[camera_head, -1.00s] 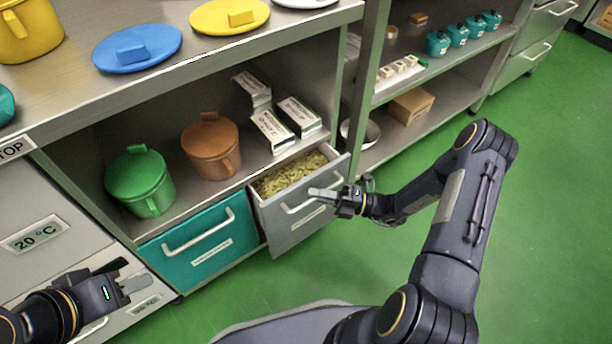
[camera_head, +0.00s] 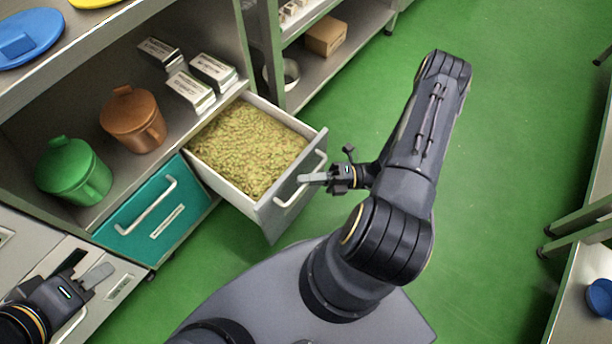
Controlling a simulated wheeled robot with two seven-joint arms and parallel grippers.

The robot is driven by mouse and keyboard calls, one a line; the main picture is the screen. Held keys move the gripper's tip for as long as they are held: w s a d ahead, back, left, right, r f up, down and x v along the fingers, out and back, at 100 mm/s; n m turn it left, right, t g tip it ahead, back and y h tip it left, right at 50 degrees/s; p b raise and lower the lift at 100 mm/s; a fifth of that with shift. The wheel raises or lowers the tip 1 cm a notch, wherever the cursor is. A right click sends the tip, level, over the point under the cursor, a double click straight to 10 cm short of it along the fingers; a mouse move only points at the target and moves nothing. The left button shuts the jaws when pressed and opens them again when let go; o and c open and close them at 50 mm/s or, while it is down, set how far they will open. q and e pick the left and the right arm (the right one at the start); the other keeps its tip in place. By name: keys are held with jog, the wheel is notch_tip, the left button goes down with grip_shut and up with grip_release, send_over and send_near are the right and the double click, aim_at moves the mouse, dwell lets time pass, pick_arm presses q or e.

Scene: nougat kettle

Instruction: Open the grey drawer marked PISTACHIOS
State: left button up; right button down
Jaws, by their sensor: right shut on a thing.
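The grey drawer (camera_head: 273,217) is pulled far out from under the shelf. It is full of green-brown pistachios (camera_head: 247,146). My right gripper (camera_head: 314,178) is shut on the white bar handle (camera_head: 300,185) on the drawer's front. The drawer's label is not readable from here. My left gripper (camera_head: 94,280) is at the lower left, in front of a light grey drawer front, apart from the grey drawer. Its fingers are seen nearly edge-on, so its opening is unclear.
A shut teal drawer (camera_head: 133,231) is left of the grey one. Above stand a green lidded pot (camera_head: 70,172), a brown pot (camera_head: 133,122) and several white boxes (camera_head: 213,72). Green floor (camera_head: 500,150) is free at right. A table with a blue bowl (camera_head: 600,297) stands far right.

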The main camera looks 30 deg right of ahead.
jog(key=c, duration=1.5)
grip_release()
jog(key=shift+o, duration=0.2)
jog(key=p+v, duration=0.1)
jog(key=v, duration=0.7)
